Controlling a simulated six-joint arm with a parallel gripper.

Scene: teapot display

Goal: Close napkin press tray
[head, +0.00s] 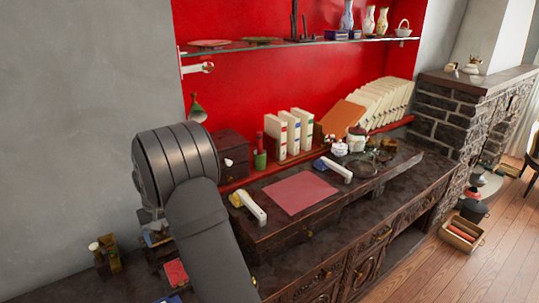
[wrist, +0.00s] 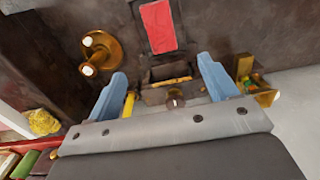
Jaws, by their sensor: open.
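In the wrist view, the two blue fingers of my gripper (wrist: 164,86) are spread apart with nothing held between them. Between and beyond the fingertips is a small dark box-like piece, which looks like the napkin press tray (wrist: 154,97), with a round knob at its front and a brass-coloured bar above. I cannot tell how far the tray stands out. A red cloth or pad (wrist: 158,25) in a dark frame lies beyond it. In the head view, a red patch (head: 175,272) shows left of my arm; my arm hides the gripper.
A brass piece with green and yellow bits (wrist: 255,85) is close to the right finger.

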